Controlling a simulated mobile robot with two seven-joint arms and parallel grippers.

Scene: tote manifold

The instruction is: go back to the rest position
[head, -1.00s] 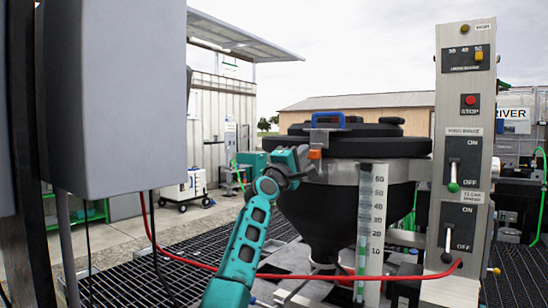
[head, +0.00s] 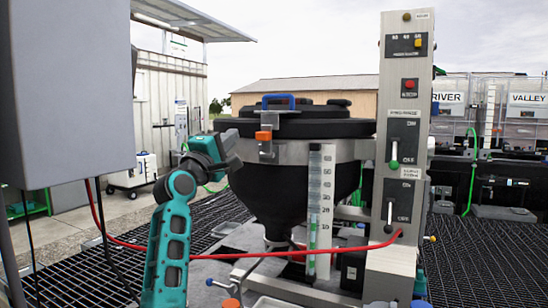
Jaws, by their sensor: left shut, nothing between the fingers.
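My left gripper (head: 229,152), dark grey on a teal arm, is shut and empty. It is at the left side of the black round hopper (head: 290,190), left of the orange-handled latch (head: 264,137) on its lid rim. Whether it touches the hopper cannot be told. The black lid (head: 320,125) with a blue handle (head: 278,101) sits on top. My right gripper is not in view.
A grey control post (head: 406,60) with levers and a red button stands right of the hopper. A graduated gauge (head: 320,190) stands in front. A red hose (head: 300,252) crosses below. A large grey box (head: 70,90) fills the upper left.

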